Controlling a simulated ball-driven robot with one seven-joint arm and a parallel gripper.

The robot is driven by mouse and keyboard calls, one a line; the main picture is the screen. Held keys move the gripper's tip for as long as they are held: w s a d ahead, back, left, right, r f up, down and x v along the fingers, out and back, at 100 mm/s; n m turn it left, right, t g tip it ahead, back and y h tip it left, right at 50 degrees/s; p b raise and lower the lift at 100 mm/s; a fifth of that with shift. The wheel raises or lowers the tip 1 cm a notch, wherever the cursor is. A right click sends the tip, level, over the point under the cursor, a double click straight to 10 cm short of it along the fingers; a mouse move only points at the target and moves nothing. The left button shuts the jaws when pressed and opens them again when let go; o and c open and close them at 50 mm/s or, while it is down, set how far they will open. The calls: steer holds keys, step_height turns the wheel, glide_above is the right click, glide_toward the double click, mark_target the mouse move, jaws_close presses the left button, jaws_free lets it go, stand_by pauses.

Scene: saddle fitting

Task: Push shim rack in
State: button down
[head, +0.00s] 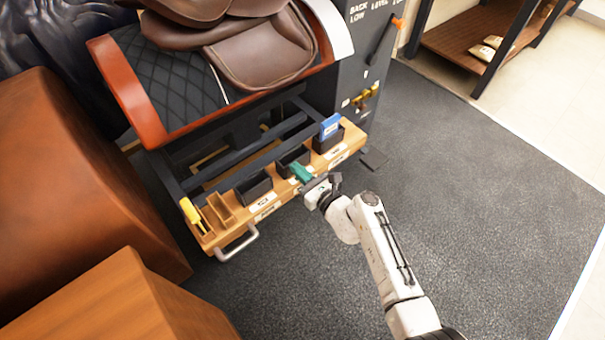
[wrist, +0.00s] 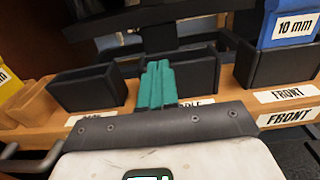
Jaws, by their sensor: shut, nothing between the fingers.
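The shim rack (head: 285,190) is a long wooden tray with black bins, sticking out from under the saddle stand. It also fills the middle of the wrist view (wrist: 30,138). A blue shim marked 10 mm (head: 330,126) stands in the right bin, and a yellow piece (head: 191,212) is at the left end. A metal handle (head: 238,246) is on the rack's front at the left. My gripper (head: 301,174) is shut and empty, its teal fingertips together (wrist: 157,88) over the rack by the middle bin. I cannot tell whether they touch it.
A brown saddle (head: 265,50) rests on the stand above the rack. Brown leather-like and wooden blocks (head: 110,300) stand close at the left. A dark post with an orange-tipped lever (head: 385,45) rises behind. The grey floor at right (head: 480,210) is clear.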

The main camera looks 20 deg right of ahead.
steer(key=b+x, duration=0.7)
steer(key=x, duration=0.6)
steer(key=shift+w+r, duration=0.15)
steer(key=shift+r, duration=0.05)
